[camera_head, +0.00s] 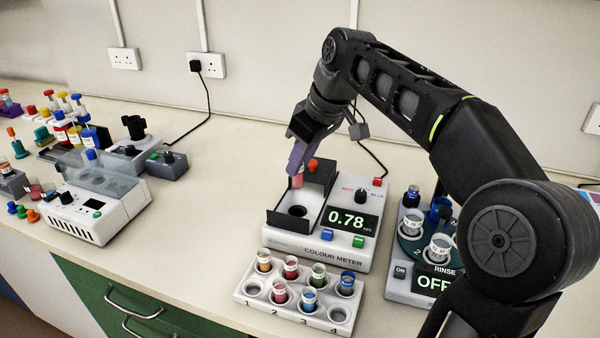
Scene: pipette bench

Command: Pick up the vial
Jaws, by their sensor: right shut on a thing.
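My right gripper (297,172) comes down from above over the open chamber of the colour meter (285,238). It is shut on a small vial (297,181) with a pinkish-red body, held above the meter's round well (296,211). The fingers hide much of the vial. An orange-red knob or cap (312,164) shows just right of the fingers. The meter's display reads 0.78. A white rack (300,310) in front of the meter holds several vials with coloured contents, and some of its holes are empty. My left gripper is not in view.
A rinse unit (410,284) with its display reading OFF stands right of the meter, under my right arm. A white machine with a clear lid (97,205) and several coloured vials and caps stand at the left. The bench between is clear.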

